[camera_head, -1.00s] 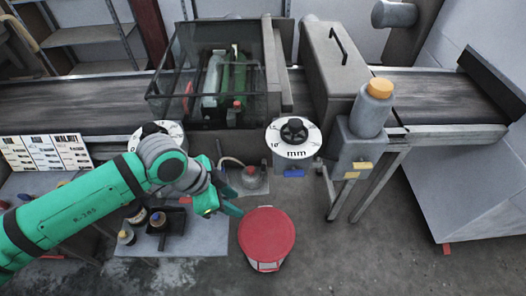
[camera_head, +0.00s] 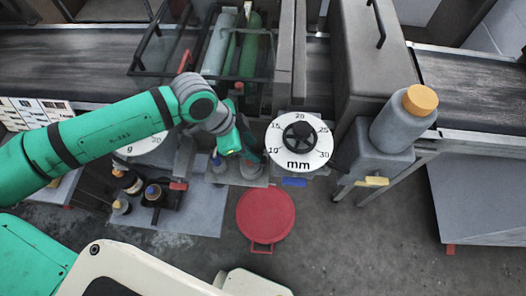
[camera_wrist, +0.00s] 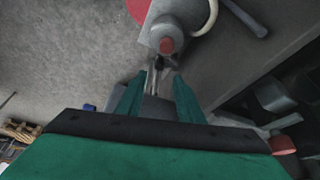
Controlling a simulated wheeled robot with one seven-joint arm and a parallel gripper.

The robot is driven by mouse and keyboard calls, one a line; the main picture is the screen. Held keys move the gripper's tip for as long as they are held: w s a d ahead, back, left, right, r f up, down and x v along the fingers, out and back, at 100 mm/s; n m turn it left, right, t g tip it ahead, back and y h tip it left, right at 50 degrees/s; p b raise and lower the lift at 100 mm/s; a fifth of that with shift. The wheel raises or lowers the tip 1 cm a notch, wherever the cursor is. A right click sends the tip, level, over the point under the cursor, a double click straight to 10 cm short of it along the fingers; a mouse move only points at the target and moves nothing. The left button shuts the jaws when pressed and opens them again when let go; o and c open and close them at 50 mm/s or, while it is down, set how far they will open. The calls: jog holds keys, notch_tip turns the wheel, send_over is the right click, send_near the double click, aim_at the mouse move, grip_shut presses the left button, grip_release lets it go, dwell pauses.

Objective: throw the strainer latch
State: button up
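A small grey fitting with a red cap (camera_wrist: 167,45) and a pale hose lies just ahead of my gripper in the wrist view. It seems to be the strainer, but I cannot be sure. In the head view its grey body (camera_head: 250,172) is partly hidden by my arm. A thin metal piece (camera_wrist: 157,64), perhaps the latch, shows between and just beyond my fingertips. My gripper (camera_wrist: 153,80) is open, with its two green fingers apart. I cannot tell whether they touch the metal piece. In the head view my gripper (camera_head: 247,154) is over the fitting.
A round mm dial (camera_head: 299,146) with a blue tab (camera_head: 293,182) stands right of my gripper. A red-lidded bucket (camera_head: 266,216) stands on the floor below. Dark bottles (camera_head: 126,181) stand at the left. A grey box with an orange-capped bottle (camera_head: 405,118) is further right.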

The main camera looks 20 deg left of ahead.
aim_at(264, 158)
jog(key=x, duration=0.7)
jog(key=shift+w+d+f, duration=0.1)
jog(key=shift+d+f, duration=0.1)
jog(key=shift+f, duration=0.05)
